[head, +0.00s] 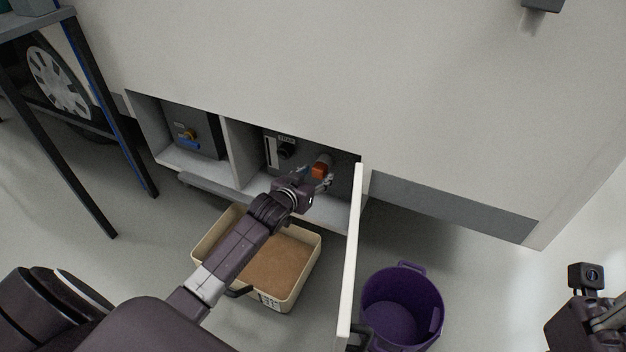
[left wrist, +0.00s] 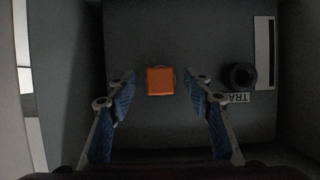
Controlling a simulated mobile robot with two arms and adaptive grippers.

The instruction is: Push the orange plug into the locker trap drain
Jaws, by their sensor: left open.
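The orange plug (head: 319,171) is inside the right-hand locker bay, in front of the back wall. In the left wrist view the plug (left wrist: 161,81) shows as an orange square with a faint round edge behind it. My left gripper (head: 319,180) reaches into the bay; its blue-padded fingers are open, one each side of the plug, with visible gaps. The trap drain (head: 287,150) is a black round fitting left of the plug, under a small label. In the left wrist view the drain (left wrist: 242,75) is right of the plug, its "TRA" lettering upside down. Part of my right arm shows at the right edge; its fingers are unclear.
The open white locker door (head: 350,262) stands just right of my left arm. A cream tray (head: 207,243) with brown content lies below the arm, and a purple bucket (head: 402,304) stands right of the door. The left bay holds a brass and blue valve (head: 188,138).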

